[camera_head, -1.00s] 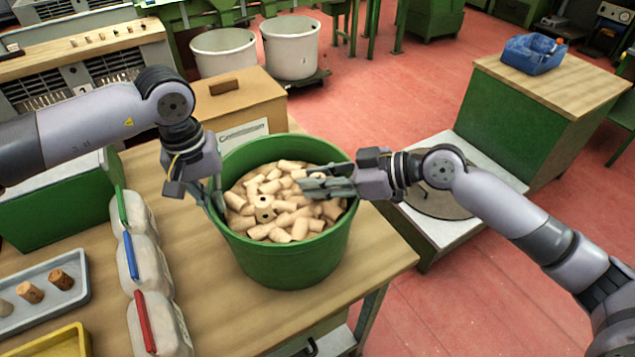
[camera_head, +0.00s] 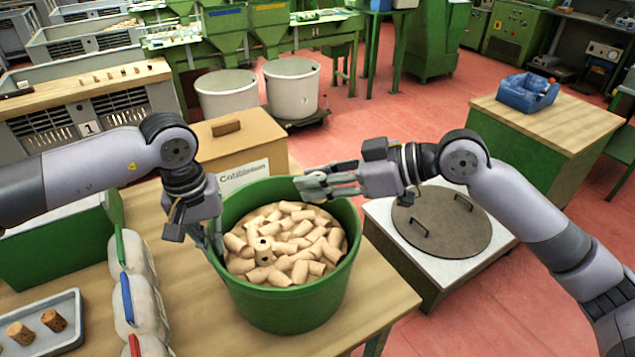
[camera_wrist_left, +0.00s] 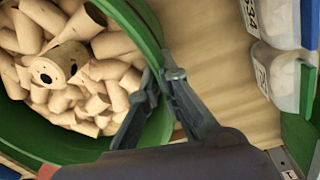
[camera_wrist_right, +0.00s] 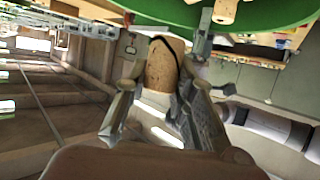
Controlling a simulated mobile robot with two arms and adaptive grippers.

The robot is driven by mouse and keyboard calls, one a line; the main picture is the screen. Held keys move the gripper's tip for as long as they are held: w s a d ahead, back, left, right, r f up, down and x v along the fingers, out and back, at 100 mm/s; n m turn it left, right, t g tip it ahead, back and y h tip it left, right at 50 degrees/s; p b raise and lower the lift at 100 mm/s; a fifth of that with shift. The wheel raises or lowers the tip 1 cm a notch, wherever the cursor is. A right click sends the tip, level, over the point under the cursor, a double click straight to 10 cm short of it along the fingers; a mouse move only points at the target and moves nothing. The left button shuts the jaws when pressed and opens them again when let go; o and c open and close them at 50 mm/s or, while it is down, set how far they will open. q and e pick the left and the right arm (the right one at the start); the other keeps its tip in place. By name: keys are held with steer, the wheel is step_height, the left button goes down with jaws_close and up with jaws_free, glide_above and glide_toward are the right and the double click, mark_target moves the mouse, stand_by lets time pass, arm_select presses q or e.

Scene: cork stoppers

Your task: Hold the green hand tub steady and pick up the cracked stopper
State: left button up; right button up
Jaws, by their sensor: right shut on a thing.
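The green tub (camera_head: 290,308) stands on the wooden bench, full of pale stoppers (camera_head: 285,240). My left gripper (camera_head: 213,243) is at its left rim. In the left wrist view one finger is inside the tub wall and one outside, shut on the rim (camera_wrist_left: 153,50). My right gripper (camera_head: 310,186) is above the tub's far rim, shut on a stopper. In the right wrist view this cracked stopper (camera_wrist_right: 164,75) shows a dark curved line near its top and sits between the fingers (camera_wrist_right: 165,60). In the head view the fingers mostly hide it.
A grey tray (camera_head: 50,325) with brown corks is at lower left. A wooden box (camera_head: 245,140) stands behind the tub. A round metal lid (camera_head: 440,222) lies on a white stand at right.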

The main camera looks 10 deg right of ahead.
arm_select(q)
steer(key=o, duration=0.6)
steer(key=shift+c, duration=0.2)
steer(key=shift+r, duration=0.1)
